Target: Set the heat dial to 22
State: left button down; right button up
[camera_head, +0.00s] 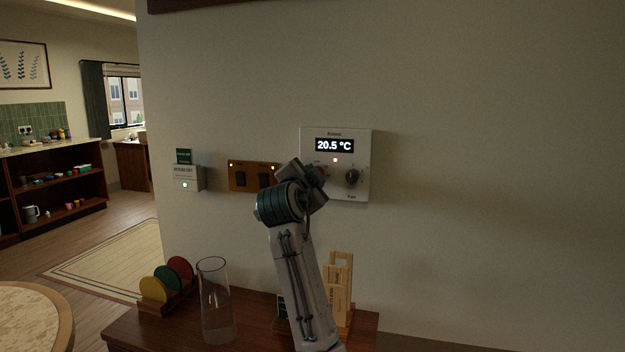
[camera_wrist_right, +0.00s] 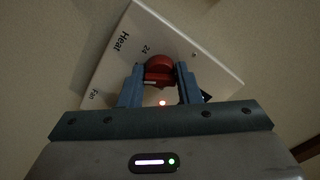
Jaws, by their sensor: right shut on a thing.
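The white thermostat panel (camera_head: 364,148) is on the wall, and its display (camera_head: 334,145) reads 20.5 °C. In the right wrist view the panel (camera_wrist_right: 205,72) appears turned, with the word "Heat" and the number 24 readable. My right gripper (camera_wrist_right: 160,78) is shut on the red heat dial (camera_wrist_right: 159,66), one finger on each side of it. In the head view my right gripper (camera_head: 318,172) covers most of that dial. The dark fan dial (camera_head: 352,177) is to its right. My left gripper is not in view.
A wooden switch plate (camera_head: 240,180) and a small white box (camera_head: 188,180) are on the wall to the left. Below, a wooden counter (camera_head: 255,325) holds a tall glass vase (camera_head: 215,305), coloured discs (camera_head: 153,289) in a rack and a wooden holder (camera_head: 340,280).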

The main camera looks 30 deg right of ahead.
jog(key=shift+f, duration=0.1)
jog(key=o, duration=0.9)
jog(key=shift+o, duration=0.2)
pick_arm(q)
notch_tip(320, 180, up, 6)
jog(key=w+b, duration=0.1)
jog(key=b, duration=0.1)
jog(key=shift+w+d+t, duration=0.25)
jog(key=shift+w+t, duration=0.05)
pick_arm(e)
jog(key=v, duration=1)
jog(key=shift+s+a, duration=0.2)
jog(key=shift+a, duration=0.1)
